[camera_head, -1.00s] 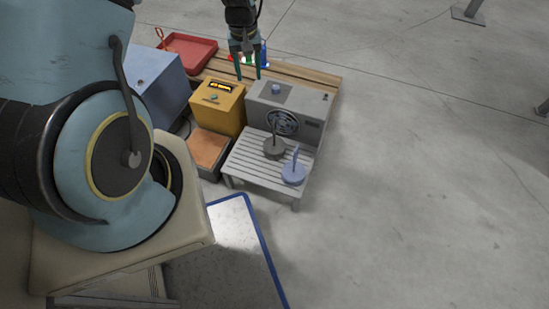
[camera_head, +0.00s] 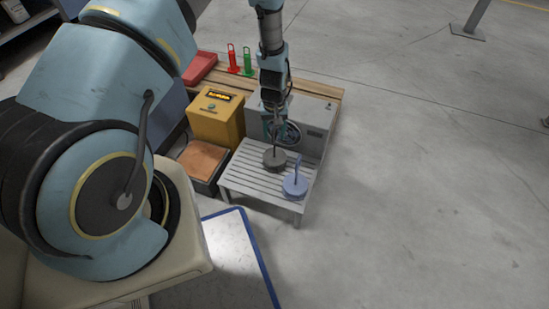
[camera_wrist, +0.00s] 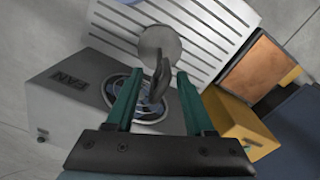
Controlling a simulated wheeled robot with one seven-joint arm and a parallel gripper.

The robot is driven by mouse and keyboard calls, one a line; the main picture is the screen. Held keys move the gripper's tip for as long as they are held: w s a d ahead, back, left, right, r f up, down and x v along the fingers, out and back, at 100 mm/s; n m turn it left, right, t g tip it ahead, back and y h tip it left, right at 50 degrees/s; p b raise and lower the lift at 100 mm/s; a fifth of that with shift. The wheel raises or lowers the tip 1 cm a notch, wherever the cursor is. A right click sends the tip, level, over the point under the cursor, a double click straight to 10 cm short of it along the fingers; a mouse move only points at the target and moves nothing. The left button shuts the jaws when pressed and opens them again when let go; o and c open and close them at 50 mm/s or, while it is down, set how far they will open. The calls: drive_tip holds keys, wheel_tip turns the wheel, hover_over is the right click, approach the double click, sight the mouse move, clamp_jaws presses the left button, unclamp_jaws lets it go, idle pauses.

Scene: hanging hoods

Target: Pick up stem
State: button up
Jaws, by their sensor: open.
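A dark grey stem on a round base (camera_head: 274,159) stands on a slatted grey table (camera_head: 237,184). A blue stem on a round base (camera_head: 295,186) stands nearer the table's front right corner. My gripper (camera_head: 274,136) points down just above the grey base. In the wrist view, my open gripper (camera_wrist: 157,88) has one green finger on each side of the grey stem's upright (camera_wrist: 161,80). Its disc base (camera_wrist: 160,44) lies beyond the fingertips. I cannot tell whether a finger touches it. The head view partly hides the upright behind my gripper.
A grey fan box (camera_head: 315,112) stands behind the table; its round fan opening (camera_wrist: 118,93) shows in the wrist view. A yellow box (camera_head: 216,117) and an orange-topped box (camera_head: 202,160) stand left. Red (camera_head: 232,62) and green (camera_head: 247,62) stems stand behind. The right floor is clear.

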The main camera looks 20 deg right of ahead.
sight(275, 139)
drive_tip(key=f, duration=0.4)
drive_tip(key=shift+s+f+b, duration=0.2)
drive_tip(key=shift+b, duration=0.2)
clamp_jaws()
idle(1.0)
